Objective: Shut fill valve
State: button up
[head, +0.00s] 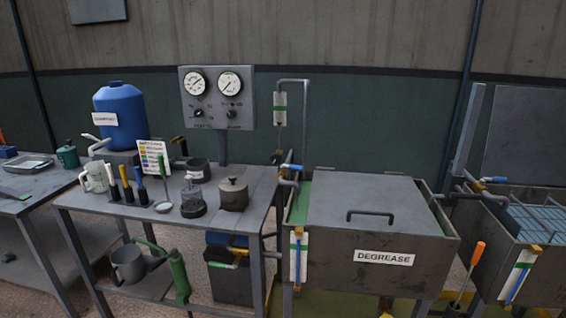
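A pipe valve with a blue lever (291,167) sits at the back left corner of the DEGREASE tank (345,262), below a tall bent pipe. A second valve with a blue lever (494,179) sits on the pipe at the back left of the right-hand tank (497,270). Either could be the fill valve; no label tells which. Both levers look roughly level, and I cannot tell whether any water flows. The DEGREASE tank has a grey lid with a handle (371,214) on it. My gripper is not in view.
Left of the tank stands a workbench (240,223) with a blue drum (120,115), a jug, brushes and pots. A gauge panel (217,97) rises behind it. An orange-handled tool (475,255) stands between the two tanks.

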aim_at(292, 167)
jog(key=i+l, duration=0.1)
jog(key=i, duration=0.75)
jog(key=i+l+z, duration=0.15)
jog(key=i, duration=0.75)
